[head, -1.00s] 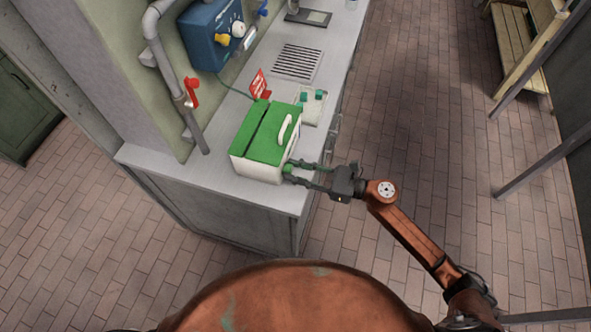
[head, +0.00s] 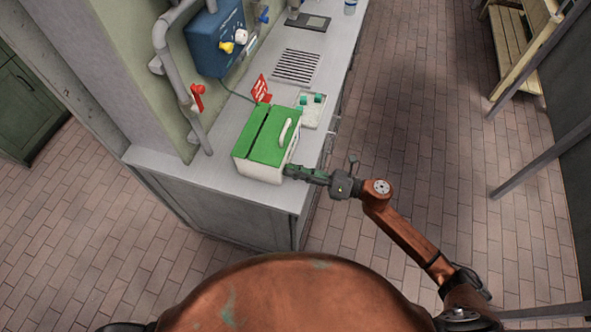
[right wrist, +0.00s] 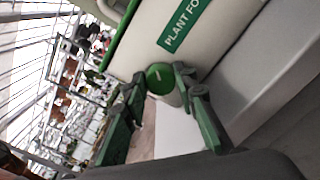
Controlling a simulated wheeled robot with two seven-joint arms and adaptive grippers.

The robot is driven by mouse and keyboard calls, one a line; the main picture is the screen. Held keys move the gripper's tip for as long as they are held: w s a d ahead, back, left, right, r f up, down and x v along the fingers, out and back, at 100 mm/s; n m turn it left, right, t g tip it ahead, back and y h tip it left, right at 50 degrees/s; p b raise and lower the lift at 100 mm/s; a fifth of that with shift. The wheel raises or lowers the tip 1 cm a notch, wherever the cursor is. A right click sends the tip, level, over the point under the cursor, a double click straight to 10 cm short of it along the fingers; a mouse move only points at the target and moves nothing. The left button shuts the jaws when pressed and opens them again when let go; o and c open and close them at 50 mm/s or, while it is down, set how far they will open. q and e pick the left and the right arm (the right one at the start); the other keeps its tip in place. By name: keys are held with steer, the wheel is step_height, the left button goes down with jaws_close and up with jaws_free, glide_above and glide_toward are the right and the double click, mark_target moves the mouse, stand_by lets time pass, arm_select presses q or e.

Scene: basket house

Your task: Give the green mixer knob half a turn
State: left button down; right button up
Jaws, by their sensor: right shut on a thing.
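The green mixer knob (right wrist: 160,78) is a round green cap with a pale mark on its face, on the front of the white and green box (head: 262,144). The box stands near the counter's front corner. My right gripper (right wrist: 159,86) has its fingers on both sides of the knob and is shut on it. In the head view, the right gripper (head: 292,172) reaches the box's right face and hides the knob. In the right wrist view the box's white front (right wrist: 135,45) carries a green "PLANT FO..." label. My left gripper does not show.
The grey counter (head: 222,178) bears a red sign (head: 261,88) and a tray with green-topped items (head: 312,108) behind the box. A pipe with a red valve handle (head: 198,96) and a blue wall unit (head: 217,42) are at the left.

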steer(key=m+p, duration=0.2)
steer(key=m, duration=0.1)
steer(key=shift+r+m, duration=0.1)
steer(key=shift+m, duration=0.3)
steer(key=m+p, duration=0.2)
steer(key=m, duration=0.1)
steer(key=shift+m, duration=0.3)
steer(key=m+p, duration=0.4)
steer(key=m, duration=0.2)
steer(key=shift+f, duration=0.2)
steer(key=m+p, duration=0.3)
steer(key=m, duration=0.3)
steer(key=shift+f+m+p, duration=0.1)
steer(key=shift+m+p, duration=0.2)
steer(key=shift+m, duration=0.1)
steer(key=m+p, duration=0.1)
steer(key=m, duration=0.2)
steer(key=shift+p, duration=0.3)
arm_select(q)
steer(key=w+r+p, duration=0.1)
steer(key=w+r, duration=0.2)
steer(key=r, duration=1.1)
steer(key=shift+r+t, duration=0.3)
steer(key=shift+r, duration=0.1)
arm_select(e)
steer(key=shift+s+f+m, duration=0.15)
steer(key=shift+m, duration=1.65)
steer(key=o, duration=1.1)
